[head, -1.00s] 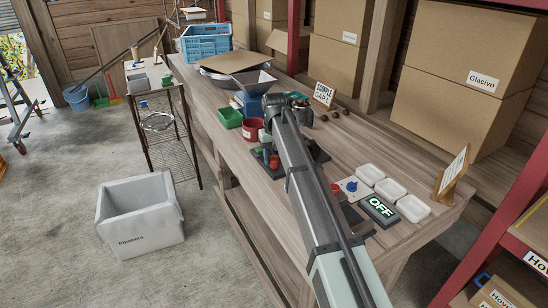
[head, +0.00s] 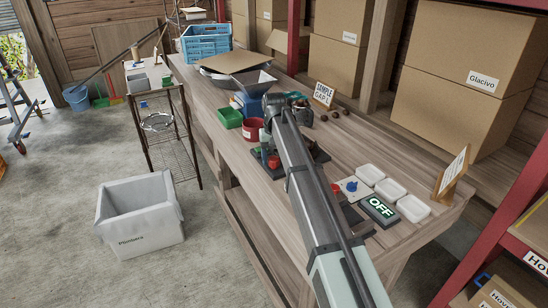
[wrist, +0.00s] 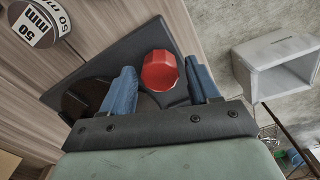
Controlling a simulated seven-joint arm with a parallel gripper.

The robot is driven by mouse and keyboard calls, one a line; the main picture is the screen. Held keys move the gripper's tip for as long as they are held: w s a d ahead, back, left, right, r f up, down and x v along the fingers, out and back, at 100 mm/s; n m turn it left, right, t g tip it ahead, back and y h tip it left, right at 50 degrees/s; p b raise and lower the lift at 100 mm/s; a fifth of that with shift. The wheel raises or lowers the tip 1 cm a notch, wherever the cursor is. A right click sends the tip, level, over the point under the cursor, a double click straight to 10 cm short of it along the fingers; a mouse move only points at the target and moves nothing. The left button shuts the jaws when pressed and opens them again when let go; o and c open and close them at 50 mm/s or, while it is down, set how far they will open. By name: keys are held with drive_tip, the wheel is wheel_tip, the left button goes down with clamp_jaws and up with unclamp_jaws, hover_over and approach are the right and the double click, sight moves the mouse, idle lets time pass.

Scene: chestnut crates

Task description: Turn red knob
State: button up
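In the wrist view the red knob (wrist: 160,70) is a faceted, roughly round cap on a dark plate (wrist: 115,62). My gripper (wrist: 161,67) has its two blue fingers apart, one on each side of the knob. A narrow gap shows between each finger and the knob, and the gripper looks open and empty. I cannot tell how far the fingertips are above the plate. In the head view my arm covers much of the dark board (head: 262,174). A small red piece (head: 273,162) shows at its left, perhaps the same knob.
A disc marked 50 mm (wrist: 42,22) lies near the plate. A white bin (head: 140,218) stands on the floor.

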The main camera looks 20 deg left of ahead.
sight(274, 158)
drive_tip(key=shift+o, duration=0.6)
wheel_tip(274, 158, up, 14)
drive_tip(key=shift+f, duration=0.15)
idle(0.4)
